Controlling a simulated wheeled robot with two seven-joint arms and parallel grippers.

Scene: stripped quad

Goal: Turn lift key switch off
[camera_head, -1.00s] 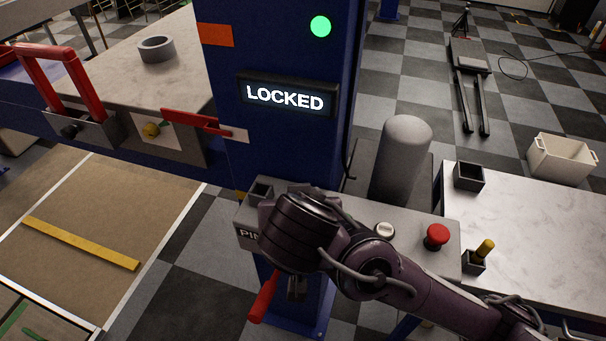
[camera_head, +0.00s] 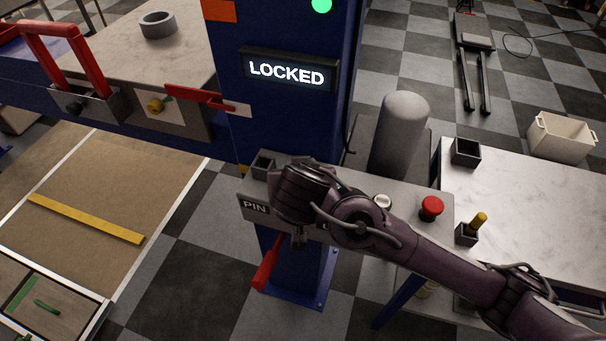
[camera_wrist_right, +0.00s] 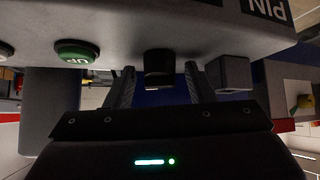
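A grey control box (camera_head: 408,219) with a "PIN" label stands on a blue post, and my right forearm hides part of its front. In the right wrist view, a dark round switch (camera_wrist_right: 158,62), which looks like the key switch, sticks out of the box face beside a green "UP" button (camera_wrist_right: 76,52). My right gripper (camera_wrist_right: 160,82) is open, with one finger on each side of this switch and a gap visible on both sides. The key's angle cannot be made out. My left gripper is out of view.
A display (camera_head: 288,72) on the blue column reads "LOCKED", below a green light (camera_head: 321,5). A red mushroom button (camera_head: 431,207) and a pale knob (camera_head: 383,202) are on the box top. A grey block (camera_wrist_right: 230,73) is close beside the right finger. A red handle (camera_head: 266,263) hangs below.

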